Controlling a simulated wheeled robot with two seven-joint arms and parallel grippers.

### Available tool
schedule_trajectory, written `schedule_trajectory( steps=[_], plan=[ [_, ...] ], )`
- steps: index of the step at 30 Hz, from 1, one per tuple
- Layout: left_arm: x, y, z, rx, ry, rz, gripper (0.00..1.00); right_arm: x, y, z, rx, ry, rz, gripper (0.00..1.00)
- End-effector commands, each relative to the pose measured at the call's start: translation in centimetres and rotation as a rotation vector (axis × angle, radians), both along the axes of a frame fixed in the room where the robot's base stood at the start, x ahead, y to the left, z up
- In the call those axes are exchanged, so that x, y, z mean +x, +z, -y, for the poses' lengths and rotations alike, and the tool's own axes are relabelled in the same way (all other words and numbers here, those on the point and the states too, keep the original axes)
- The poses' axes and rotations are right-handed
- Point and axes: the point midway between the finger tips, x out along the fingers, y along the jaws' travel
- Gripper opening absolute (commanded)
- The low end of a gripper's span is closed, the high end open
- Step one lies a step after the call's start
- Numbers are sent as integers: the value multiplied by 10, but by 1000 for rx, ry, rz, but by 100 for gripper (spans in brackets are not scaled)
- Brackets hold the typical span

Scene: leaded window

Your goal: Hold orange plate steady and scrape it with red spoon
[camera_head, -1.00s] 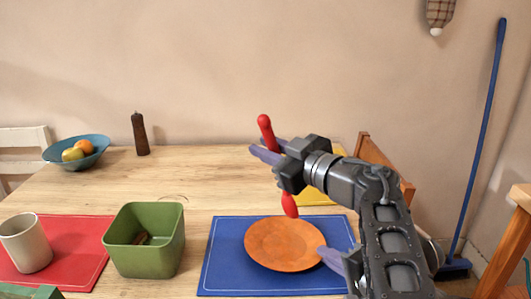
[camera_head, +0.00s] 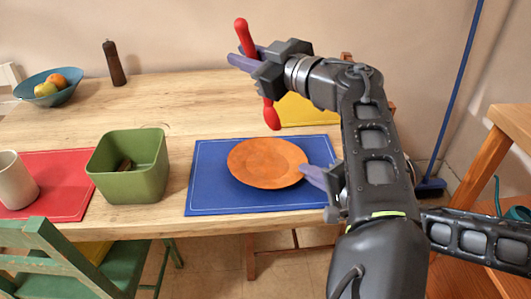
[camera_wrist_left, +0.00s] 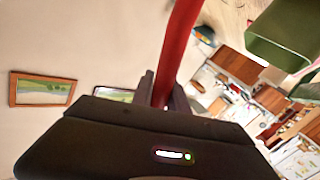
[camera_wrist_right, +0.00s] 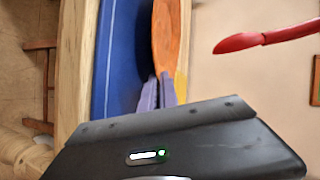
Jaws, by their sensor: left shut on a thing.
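The orange plate (camera_head: 262,160) lies on the blue placemat (camera_head: 205,180); it also shows edge-on in the right wrist view (camera_wrist_right: 167,40). My left gripper (camera_head: 245,66) is shut on the red spoon (camera_head: 271,115), above and behind the plate. The spoon is steep, its wider end down and clear of the plate. It crosses the left wrist view (camera_wrist_left: 178,45) and shows at the right of the right wrist view (camera_wrist_right: 245,42). My right gripper (camera_head: 310,176) is at the plate's right rim. Its fingers (camera_wrist_right: 157,92) are close together; whether they pinch the rim is unclear.
A green container (camera_head: 128,180) with something brown inside stands left of the placemat. A white cup (camera_head: 15,182) is on a red placemat (camera_head: 65,185). A fruit bowl (camera_head: 47,92) and dark mill (camera_head: 114,63) stand farther back. A green chair (camera_head: 60,255) is in front.

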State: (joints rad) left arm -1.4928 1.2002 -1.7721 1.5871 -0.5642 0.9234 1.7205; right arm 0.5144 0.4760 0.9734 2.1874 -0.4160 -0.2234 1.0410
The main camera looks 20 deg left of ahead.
Motion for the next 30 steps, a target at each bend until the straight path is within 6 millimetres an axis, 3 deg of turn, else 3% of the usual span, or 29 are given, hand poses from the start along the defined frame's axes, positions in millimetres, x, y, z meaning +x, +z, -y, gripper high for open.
schedule_trajectory(
  steps=[3,13,30],
  plan=[
    [0,0,0,0,0,0,0,0,-1,1,-1,-1,-2,0],
    [0,0,0,0,0,0,0,0,-1,1,-2,-1,-2,30],
    [0,0,0,0,0,0,0,-4,-2,6,-4,-2,-9,30]
  ],
)
